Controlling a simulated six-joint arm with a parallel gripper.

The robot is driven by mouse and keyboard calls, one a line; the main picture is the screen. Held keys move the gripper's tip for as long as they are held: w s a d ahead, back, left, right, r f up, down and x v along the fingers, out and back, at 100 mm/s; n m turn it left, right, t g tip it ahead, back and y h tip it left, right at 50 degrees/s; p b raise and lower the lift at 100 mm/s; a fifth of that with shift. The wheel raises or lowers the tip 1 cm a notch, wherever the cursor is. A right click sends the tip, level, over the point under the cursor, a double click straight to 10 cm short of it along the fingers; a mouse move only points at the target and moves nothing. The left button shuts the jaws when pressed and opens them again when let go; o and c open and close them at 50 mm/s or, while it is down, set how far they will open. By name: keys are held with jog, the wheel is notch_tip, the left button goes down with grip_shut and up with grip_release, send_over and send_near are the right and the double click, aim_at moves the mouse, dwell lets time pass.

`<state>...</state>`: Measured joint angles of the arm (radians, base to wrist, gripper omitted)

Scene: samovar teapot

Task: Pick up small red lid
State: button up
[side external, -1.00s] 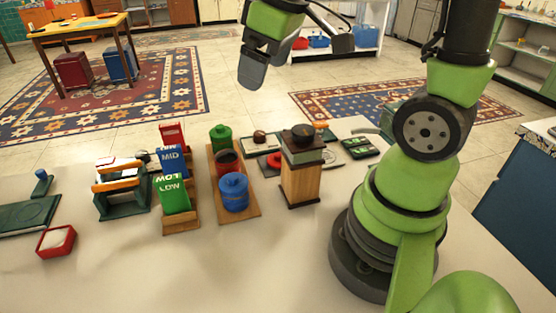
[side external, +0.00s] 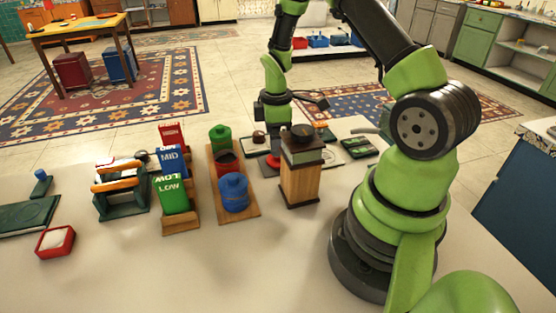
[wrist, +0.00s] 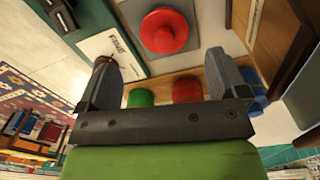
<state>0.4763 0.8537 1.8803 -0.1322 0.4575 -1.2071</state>
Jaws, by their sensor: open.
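The small red lid (wrist: 166,31) is round with a raised knob and lies on a grey surface in the wrist view. In the side external view only part of the red lid (side external: 273,161) shows beside the wooden grinder. My gripper (wrist: 160,58) is open and empty. Its fingers are spread to either side, with the lid between and beyond the tips. In the side external view my gripper (side external: 278,146) points down behind the grinder, low over the lid; its fingertips are partly hidden, and I cannot tell if they touch anything.
The wooden grinder (side external: 300,180) stands close in front. A wooden rack left of it holds green (side external: 220,138), red (side external: 229,161) and blue (side external: 233,194) canisters. A white card marked FINE (wrist: 113,42) lies beside the lid.

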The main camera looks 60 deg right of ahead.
aim_at(278, 159)
jog(key=f, duration=0.5)
jog(key=shift+s, duration=0.3)
jog(key=c, duration=1)
